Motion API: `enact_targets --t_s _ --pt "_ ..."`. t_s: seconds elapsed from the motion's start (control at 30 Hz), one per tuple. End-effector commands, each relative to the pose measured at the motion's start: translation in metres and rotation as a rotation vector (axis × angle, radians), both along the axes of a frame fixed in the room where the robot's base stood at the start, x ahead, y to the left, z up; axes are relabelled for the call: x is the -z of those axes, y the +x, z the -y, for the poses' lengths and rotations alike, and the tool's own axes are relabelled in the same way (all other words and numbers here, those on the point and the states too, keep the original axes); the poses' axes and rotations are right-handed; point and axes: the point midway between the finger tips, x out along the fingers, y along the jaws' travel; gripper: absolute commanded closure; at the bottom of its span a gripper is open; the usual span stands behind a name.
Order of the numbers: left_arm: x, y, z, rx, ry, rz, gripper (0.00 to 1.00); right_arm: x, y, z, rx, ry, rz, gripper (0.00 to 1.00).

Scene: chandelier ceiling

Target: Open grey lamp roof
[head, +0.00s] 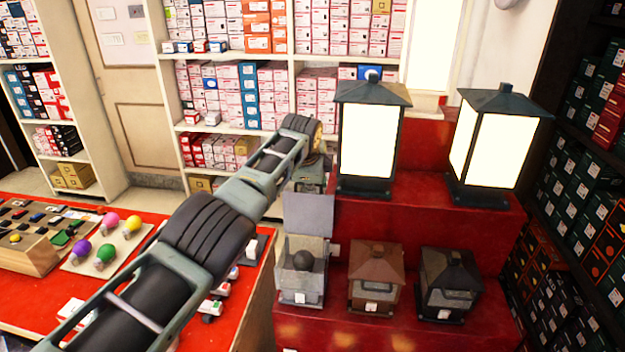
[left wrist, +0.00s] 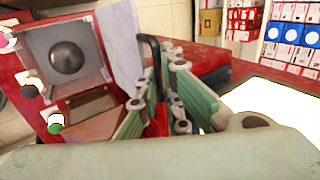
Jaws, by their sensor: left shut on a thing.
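The grey lamp (head: 303,284) stands at the left end of the lower red step, with a dark round bulb inside. Its grey roof (head: 308,214) stands upright at the back of the lamp, so the top is open. In the left wrist view the lamp (left wrist: 40,48) shows at the left with its bulb, and the pale roof panel (left wrist: 120,45) rises beside my fingers. My left gripper (head: 312,180) is just above and behind the roof, shut on it. The exact contact is partly hidden. My right gripper is in neither view.
A brown lamp (head: 376,276) and a dark lamp (head: 449,284) stand right of the grey one. Two tall lit lamps (head: 368,140) (head: 489,145) stand on the upper step. A red table (head: 30,300) with colored bulbs is at the left. Box shelves line the back.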

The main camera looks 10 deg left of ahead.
Motion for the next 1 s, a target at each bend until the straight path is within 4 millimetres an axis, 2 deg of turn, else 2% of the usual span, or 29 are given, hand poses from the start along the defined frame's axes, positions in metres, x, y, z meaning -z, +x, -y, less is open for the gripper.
enact_targets --t_s 0.03,0.13,0.6,0.63,0.83,1.0 --pt "0.0074 -0.0045 0.0005 -0.008 -0.007 -0.024 1.00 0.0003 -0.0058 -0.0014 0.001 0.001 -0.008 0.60" --pt "0.0087 -0.0065 0.0007 -0.008 -0.007 -0.035 1.00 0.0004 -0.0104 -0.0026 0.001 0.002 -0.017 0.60" --pt "0.0111 -0.0082 0.0002 -0.009 -0.008 -0.044 1.00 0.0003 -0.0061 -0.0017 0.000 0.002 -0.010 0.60" --pt "0.0111 -0.0082 0.0001 -0.009 -0.008 -0.045 0.92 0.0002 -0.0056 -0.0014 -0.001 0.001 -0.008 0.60" --pt "0.0107 -0.0079 -0.0002 -0.007 -0.004 -0.043 0.74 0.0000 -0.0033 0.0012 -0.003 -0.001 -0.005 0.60" --pt "0.0080 -0.0067 -0.0002 -0.005 -0.002 -0.037 0.74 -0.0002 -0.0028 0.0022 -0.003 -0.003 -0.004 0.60"
